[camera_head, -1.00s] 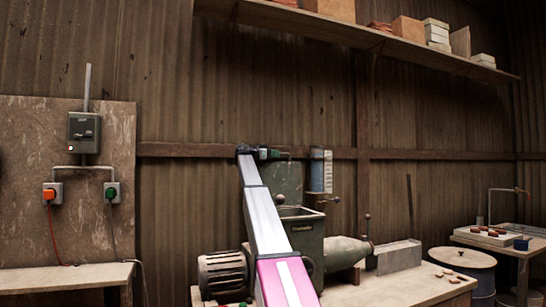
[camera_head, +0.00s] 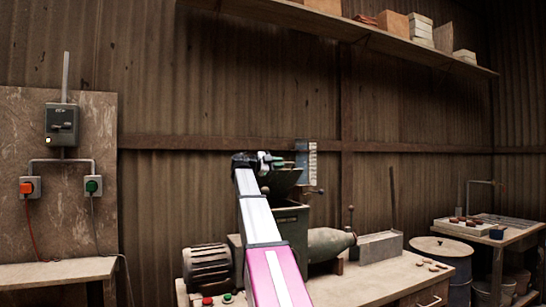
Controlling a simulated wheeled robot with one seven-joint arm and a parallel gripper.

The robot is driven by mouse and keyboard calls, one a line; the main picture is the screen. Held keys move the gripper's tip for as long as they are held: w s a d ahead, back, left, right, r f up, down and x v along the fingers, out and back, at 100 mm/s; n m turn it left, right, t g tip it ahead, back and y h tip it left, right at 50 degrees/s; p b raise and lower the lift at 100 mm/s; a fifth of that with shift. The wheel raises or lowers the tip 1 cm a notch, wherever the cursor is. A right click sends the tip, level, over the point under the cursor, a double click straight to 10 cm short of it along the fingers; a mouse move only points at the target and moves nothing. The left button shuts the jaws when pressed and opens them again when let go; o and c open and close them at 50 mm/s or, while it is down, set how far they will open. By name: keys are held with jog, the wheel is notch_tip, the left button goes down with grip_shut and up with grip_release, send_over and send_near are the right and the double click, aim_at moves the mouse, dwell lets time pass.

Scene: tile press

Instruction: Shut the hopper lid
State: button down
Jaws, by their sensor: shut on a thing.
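The hopper lid (camera_head: 284,180) is a dark green plate above the green hopper (camera_head: 290,221) of the tile press. It is tilted, with its far edge raised, and does not lie flat on the hopper's mouth. My gripper (camera_head: 268,160) is at the lid's upper edge and shut on it. The exact spot of the grip is small and partly hidden by my arm. My arm covers the left side of the hopper.
A motor (camera_head: 208,268) and a grey-green barrel (camera_head: 330,243) flank the press on the bench (camera_head: 365,286). A clear tube with a white scale (camera_head: 306,160) stands behind the hopper. A shelf (camera_head: 400,45) with boxes runs above. Switches (camera_head: 61,126) hang at left.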

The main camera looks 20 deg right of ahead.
jog(key=s+f+m, duration=0.2)
jog(key=s+f, duration=0.1)
jog(key=f, duration=0.2)
jog(key=shift+s+m, duration=0.3)
jog(key=shift+r, duration=0.1)
jog(key=c, duration=1.2)
grip_release()
jog(key=shift+o, duration=0.2)
jog(key=a, duration=1)
jog(key=shift+s+a, duration=0.2)
jog(key=shift+a, duration=0.2)
jog(key=shift+a, duration=0.1)
